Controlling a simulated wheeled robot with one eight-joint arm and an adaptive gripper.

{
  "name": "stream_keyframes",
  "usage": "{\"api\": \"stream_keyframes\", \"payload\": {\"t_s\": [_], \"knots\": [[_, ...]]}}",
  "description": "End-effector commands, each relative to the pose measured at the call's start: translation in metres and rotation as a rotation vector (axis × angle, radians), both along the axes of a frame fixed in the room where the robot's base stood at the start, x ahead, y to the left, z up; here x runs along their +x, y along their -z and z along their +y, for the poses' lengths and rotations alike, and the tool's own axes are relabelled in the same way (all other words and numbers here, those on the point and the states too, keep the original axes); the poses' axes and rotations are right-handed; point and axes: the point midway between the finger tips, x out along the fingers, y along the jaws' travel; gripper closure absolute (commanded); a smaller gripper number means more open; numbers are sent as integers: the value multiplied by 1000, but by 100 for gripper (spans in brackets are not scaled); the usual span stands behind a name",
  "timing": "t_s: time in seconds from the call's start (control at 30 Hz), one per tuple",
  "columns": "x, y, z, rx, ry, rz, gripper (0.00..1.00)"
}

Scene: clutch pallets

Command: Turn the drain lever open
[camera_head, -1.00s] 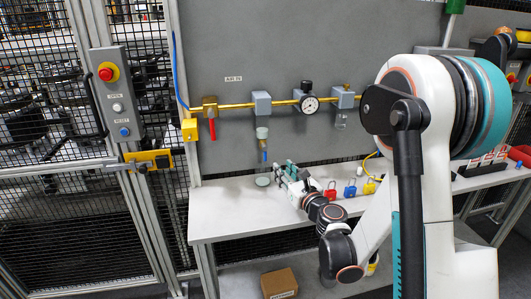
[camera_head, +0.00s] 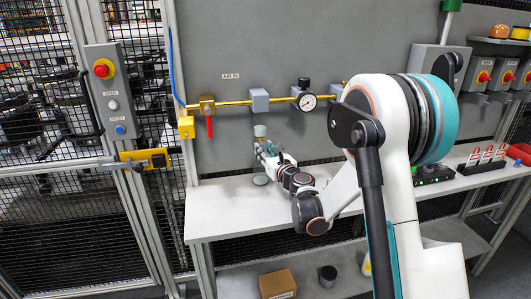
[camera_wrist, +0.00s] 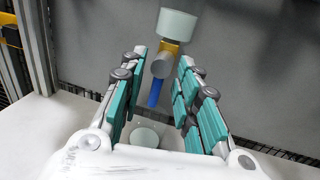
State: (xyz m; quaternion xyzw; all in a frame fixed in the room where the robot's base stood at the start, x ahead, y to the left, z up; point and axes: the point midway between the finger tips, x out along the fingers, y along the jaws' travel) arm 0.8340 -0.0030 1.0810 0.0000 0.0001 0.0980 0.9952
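The blue drain lever (camera_wrist: 154,94) hangs down from a brass drain valve (camera_wrist: 162,62) under a pale filter bowl (camera_wrist: 177,25). The bowl also shows in the head view (camera_head: 260,131), on the grey panel; the lever is hidden there behind my gripper (camera_head: 264,150). In the wrist view my gripper (camera_wrist: 162,78) is open, with teal-padded fingers spread to the left and right of the valve and lever. I see a gap on both sides of the lever, so nothing is held. How far the fingertips reach in depth is hard to tell.
A small round dish (camera_head: 261,180) stands on the white bench (camera_head: 225,212) below the drain. The brass pipe (camera_head: 235,103) carries a red lever (camera_head: 209,127) and a gauge (camera_head: 306,102). A control box (camera_head: 109,92) stands left. The bench's left end is clear.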

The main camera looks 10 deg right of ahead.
Motion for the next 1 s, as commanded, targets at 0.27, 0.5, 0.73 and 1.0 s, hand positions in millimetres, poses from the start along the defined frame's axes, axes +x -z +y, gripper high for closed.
{"api": "stream_keyframes", "payload": {"t_s": [0.27,0.5,0.73,1.0], "knots": [[0,0,0,0,0,0,91],[0,0,0,-2,0,0,100],[-1,-1,0,-47,0,0,100],[0,-2,-1,-218,-1,0,100]]}}
